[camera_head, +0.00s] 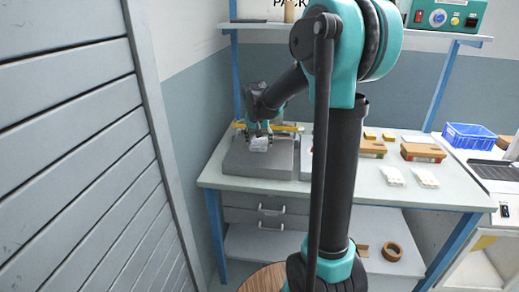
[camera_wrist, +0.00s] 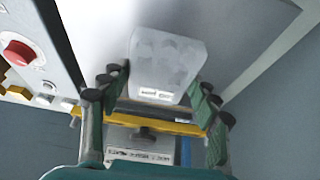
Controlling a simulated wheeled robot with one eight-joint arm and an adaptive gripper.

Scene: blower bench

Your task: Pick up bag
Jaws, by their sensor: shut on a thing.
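A small whitish, translucent bag (camera_wrist: 168,62) with a printed label shows in the wrist view between my gripper's fingers (camera_wrist: 160,84). The green fingers stand at its left and right sides, shut on it. In the head view the bag (camera_head: 259,145) hangs just below my gripper (camera_head: 258,131), over the grey machine (camera_head: 235,163) at the left end of the bench. I cannot tell whether the bag touches the machine's top. Two more white bags (camera_head: 392,175) (camera_head: 425,178) lie flat on the right part of the bench.
A yellow bar (camera_wrist: 165,123) crosses the machine near my fingers. A red button (camera_wrist: 20,52) is on the panel at left. Brown boxes (camera_head: 423,151) and a blue crate (camera_head: 468,133) stand at right. A slatted grey wall (camera_head: 75,150) borders the left side.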

